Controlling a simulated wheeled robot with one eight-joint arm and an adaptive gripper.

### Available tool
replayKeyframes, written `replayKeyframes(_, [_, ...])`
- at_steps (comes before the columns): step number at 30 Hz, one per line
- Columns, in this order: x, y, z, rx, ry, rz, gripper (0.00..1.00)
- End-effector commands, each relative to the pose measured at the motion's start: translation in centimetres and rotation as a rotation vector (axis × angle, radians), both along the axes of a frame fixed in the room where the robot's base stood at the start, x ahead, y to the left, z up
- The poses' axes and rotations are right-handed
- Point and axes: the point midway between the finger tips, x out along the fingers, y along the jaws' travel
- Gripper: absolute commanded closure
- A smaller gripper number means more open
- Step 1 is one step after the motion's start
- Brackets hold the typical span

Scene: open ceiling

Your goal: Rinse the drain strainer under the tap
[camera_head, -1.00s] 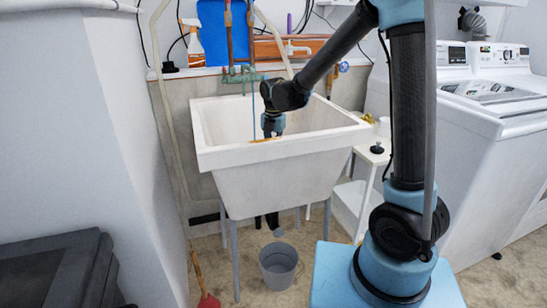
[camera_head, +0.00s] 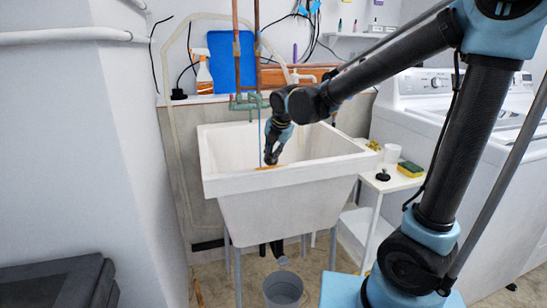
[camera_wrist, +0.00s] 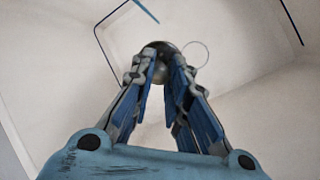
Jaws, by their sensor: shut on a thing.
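My gripper (camera_head: 271,156) is inside the white sink basin, low behind its front rim (camera_head: 290,178). In the wrist view, my gripper (camera_wrist: 160,68) is shut on a small round grey metal thing, which looks like the drain strainer (camera_wrist: 163,47); the fingers hide part of it. In the head view the held thing cannot be made out. The greenish tap (camera_head: 249,101) is on the wall behind the basin. A thin blue line, perhaps water (camera_head: 259,135), drops below it, just left of my gripper. I cannot tell whether it touches the strainer.
A white side stand (camera_head: 395,183) right of the sink holds a black knobbed plug (camera_head: 383,175), a yellow-green sponge (camera_head: 410,169) and a white cup (camera_head: 392,153). A grey bucket (camera_head: 283,289) stands below the sink. White washing machines (camera_head: 420,100) stand at right.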

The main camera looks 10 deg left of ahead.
Motion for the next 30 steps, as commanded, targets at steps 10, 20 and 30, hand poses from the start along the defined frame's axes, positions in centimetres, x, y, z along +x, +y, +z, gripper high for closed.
replayKeyframes(10, [2.0, 1.4, -0.5, 0.000, 0.001, -0.001, 1.00])
replayKeyframes(20, [4.2, 2.9, -1.1, 0.000, 0.001, -0.001, 1.00])
replayKeyframes(30, [6.4, 4.4, -1.6, -0.002, 0.001, 0.000, 1.00])
